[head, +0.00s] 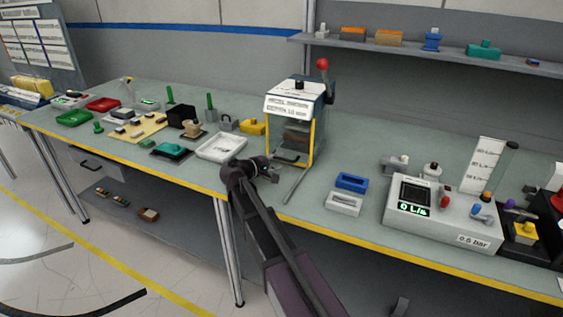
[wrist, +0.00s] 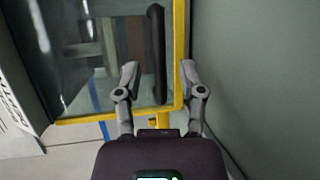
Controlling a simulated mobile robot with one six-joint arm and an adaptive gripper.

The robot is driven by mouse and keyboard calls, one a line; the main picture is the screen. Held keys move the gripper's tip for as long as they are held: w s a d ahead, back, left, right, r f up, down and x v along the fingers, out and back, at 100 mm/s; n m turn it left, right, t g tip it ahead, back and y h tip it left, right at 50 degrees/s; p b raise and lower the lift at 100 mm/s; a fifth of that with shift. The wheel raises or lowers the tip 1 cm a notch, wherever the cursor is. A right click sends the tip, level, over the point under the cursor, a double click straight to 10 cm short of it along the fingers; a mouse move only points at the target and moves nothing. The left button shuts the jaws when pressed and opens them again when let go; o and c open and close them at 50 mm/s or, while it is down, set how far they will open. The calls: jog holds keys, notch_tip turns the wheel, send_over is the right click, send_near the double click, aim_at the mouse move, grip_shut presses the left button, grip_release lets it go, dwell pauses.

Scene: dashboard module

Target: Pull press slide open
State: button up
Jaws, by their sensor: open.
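The press (head: 290,108) stands near the table's front edge, with a white labelled top, yellow frame edges and a red-knobbed lever. A dark handle (head: 289,158) shows low at its front, apparently the slide's. My gripper (head: 272,172) is in front of and just left of the press base. In the wrist view my gripper (wrist: 159,72) is open, its fingers spread either side of a dark upright bar (wrist: 157,50) and the yellow frame edge (wrist: 180,45). The bar looks like the same handle. Nothing is held. Contact and how far the slide is out cannot be told.
A white tray (head: 221,147) lies left of the press. Blue (head: 352,181) and white (head: 344,203) holders lie to the right, before a grey flow device (head: 443,220).

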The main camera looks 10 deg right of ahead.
jog(key=shift+x, duration=1.1)
grip_shut()
